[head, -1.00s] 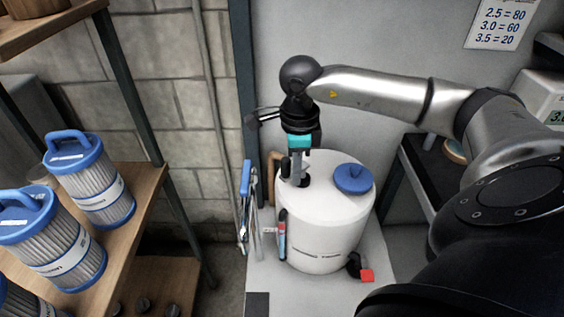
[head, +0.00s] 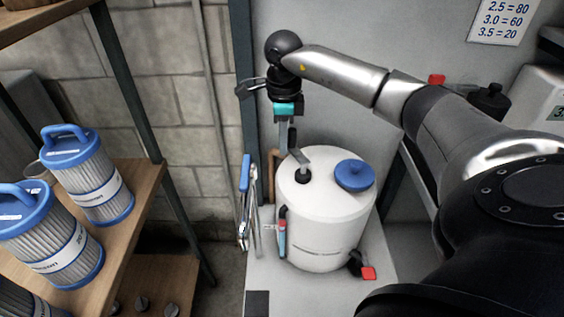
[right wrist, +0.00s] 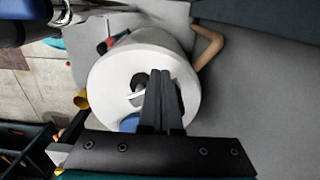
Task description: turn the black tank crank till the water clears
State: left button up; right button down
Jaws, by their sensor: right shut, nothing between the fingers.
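The white tank (head: 325,230) stands on a light ledge with a blue cap (head: 354,175) on its top. Its crank rises from a dark hub (head: 302,177); a short metal arm (head: 299,155) leads up and back to an upright black handle (head: 292,138). My right gripper (head: 283,150) is shut and empty, just left of the handle; I cannot tell whether they touch. In the right wrist view, the shut fingers (right wrist: 163,104) point at the tank top and partly cover the hub (right wrist: 139,80). The water is not visible. My left gripper is out of view.
Pliers with blue grips (head: 246,185) hang left of the tank. A red-handled valve (head: 368,273) sits at its lower right. Blue-capped filter cartridges (head: 90,178) stand on the wooden shelf at left. A wall note (head: 500,18) is at upper right.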

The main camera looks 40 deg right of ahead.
jog(key=shift+r, duration=0.1)
notch_tip(320, 180, up, 8)
jog(key=p, duration=0.6)
jog(key=shift+p, duration=0.4)
